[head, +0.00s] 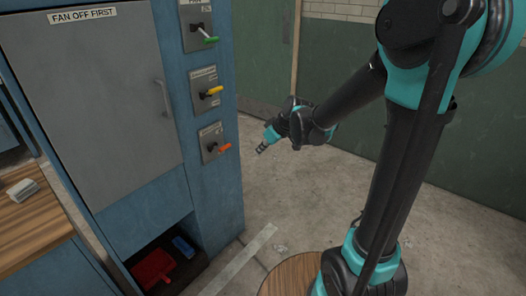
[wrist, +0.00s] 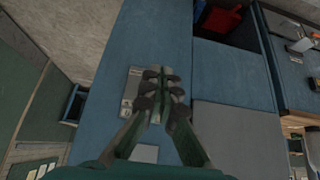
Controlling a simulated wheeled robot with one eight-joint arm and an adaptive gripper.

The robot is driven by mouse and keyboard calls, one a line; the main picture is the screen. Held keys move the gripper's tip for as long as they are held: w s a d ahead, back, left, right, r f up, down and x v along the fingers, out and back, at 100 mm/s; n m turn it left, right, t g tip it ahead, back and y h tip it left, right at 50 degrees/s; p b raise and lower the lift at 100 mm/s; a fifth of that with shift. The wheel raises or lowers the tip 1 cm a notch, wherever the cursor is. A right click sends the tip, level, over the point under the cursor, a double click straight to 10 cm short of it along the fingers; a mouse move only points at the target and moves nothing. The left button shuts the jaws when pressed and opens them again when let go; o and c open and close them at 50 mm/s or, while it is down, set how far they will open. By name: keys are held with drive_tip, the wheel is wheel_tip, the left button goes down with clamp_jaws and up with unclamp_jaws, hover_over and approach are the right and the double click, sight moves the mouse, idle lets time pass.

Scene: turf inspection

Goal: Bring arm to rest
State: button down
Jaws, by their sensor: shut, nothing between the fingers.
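My gripper (head: 262,148) shows small in the head view, at the end of my black and teal arm, over the concrete floor and to the right of the blue cabinet. In the wrist view my gripper (wrist: 162,90) has its fingers together, with nothing between them. It stands in front of the blue cabinet face, apart from the lever with the orange handle (head: 224,148) in the head view. Behind the fingers in the wrist view is a pale switch plate (wrist: 131,88), partly hidden.
The blue cabinet (head: 222,188) has a grey door (head: 95,95) labelled "FAN OFF FIRST", and levers with green (head: 210,40) and yellow (head: 214,91) handles. A red object (head: 153,268) and a blue one (head: 184,246) lie in its low opening. Open floor (head: 300,195) lies to the right.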

idle(0.4)
drive_tip(key=s+d+f+m+h, duration=0.2)
drive_tip(key=s+d+f+m, duration=0.2)
drive_tip(key=s+d, duration=0.6)
drive_tip(key=s+d+f+m+h, duration=0.3)
drive_tip(key=s+d+m, duration=0.3)
drive_tip(key=s+d, duration=0.4)
drive_tip(key=shift+s+d+f+h, duration=0.25)
drive_tip(key=shift+d+f, duration=0.25)
drive_tip(key=shift+d, duration=0.35)
drive_tip(key=shift+w, duration=0.15)
